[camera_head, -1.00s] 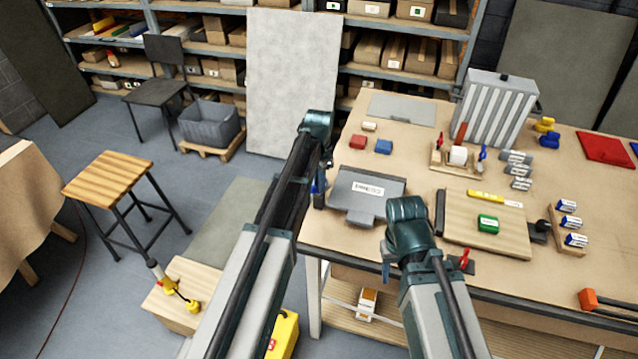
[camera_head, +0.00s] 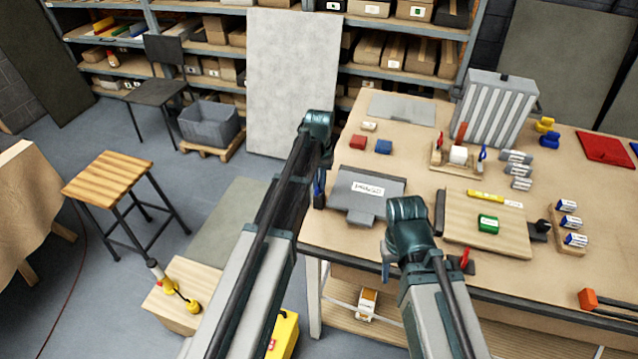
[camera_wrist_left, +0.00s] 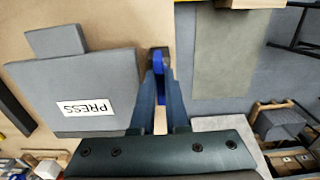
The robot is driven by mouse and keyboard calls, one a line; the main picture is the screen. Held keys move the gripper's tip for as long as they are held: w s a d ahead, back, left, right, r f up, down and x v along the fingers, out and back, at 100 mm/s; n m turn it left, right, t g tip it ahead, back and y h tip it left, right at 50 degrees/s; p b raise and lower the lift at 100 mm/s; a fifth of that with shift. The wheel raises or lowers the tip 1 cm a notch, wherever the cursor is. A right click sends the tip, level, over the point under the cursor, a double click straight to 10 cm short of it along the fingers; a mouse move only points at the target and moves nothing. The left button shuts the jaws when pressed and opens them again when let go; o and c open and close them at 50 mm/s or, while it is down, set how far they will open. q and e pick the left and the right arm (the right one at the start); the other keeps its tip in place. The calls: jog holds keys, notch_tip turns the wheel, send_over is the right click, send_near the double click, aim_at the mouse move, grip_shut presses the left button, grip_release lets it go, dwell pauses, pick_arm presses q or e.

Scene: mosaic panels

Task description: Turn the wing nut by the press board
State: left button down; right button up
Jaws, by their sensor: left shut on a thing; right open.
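The grey press board (camera_head: 362,212), labelled PRESS, lies at the table's left edge; it also shows at the left in the left wrist view (camera_wrist_left: 80,82). A blue wing nut (camera_wrist_left: 159,62) is at the table edge beside the board. My left gripper (camera_wrist_left: 158,78) is shut on it, with a finger on either side. In the head view my left gripper (camera_head: 319,194) points down beside the board's left side, and its fingers largely hide the nut. My right gripper (camera_head: 386,264) is open and empty near the table's front edge, in front of the board.
A wooden board (camera_head: 460,235) with a green block (camera_head: 488,224) lies right of the press board. A red handle (camera_head: 466,257) is close to my right gripper.

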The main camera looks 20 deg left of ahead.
dwell(0.3)
pick_arm(q)
jog(key=c, duration=0.9)
grip_release()
notch_tip(320, 180, up, 14)
jog(key=p, duration=1.3)
jog(key=shift+f+p, duration=0.1)
jog(key=shift+p, duration=0.3)
